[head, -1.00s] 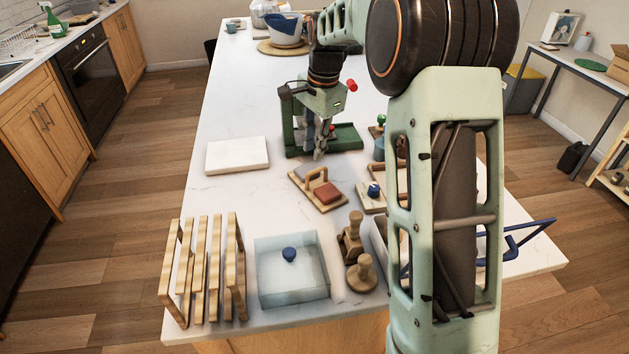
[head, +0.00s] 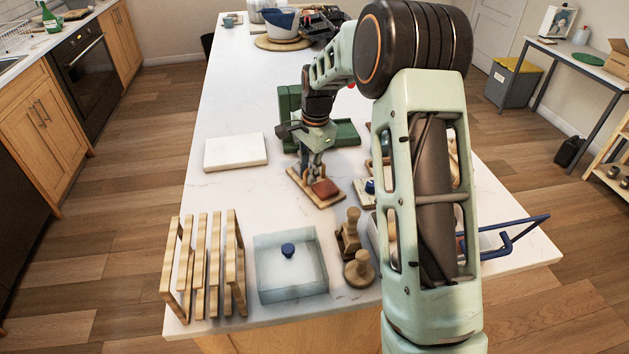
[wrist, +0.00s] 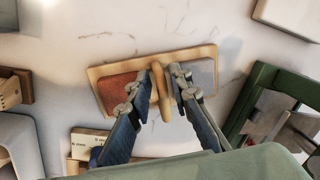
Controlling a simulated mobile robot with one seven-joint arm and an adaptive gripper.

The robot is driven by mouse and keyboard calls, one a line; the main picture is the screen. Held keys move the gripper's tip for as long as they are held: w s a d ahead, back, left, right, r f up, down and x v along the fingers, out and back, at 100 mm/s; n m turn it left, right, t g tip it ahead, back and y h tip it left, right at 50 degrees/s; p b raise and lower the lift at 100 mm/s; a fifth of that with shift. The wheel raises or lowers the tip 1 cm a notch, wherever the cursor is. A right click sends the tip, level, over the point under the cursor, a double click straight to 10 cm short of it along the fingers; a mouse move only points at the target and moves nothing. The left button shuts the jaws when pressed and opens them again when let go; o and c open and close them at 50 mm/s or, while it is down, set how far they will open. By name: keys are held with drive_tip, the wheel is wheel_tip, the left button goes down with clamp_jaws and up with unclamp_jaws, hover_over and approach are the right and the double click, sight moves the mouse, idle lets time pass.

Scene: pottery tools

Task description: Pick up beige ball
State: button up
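I cannot make out a beige ball in either view. My gripper (head: 316,172) points down at a small wooden board (head: 333,202) with a reddish block (head: 325,188) on it. My gripper's fingers (wrist: 163,78) are parted, one on each side of the handle, with narrow gaps. The gripper hides the handle in the head view.
A white slab (head: 236,152) lies left of the gripper, and a green stand (head: 346,133) is behind it. In front are a wooden rack (head: 200,265), a clear box (head: 290,280) with a blue knob (head: 288,250), and wooden stamps (head: 359,270). My arm hides the right side.

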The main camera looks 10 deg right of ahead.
clamp_jaws()
drive_tip(key=shift+r, duration=0.2)
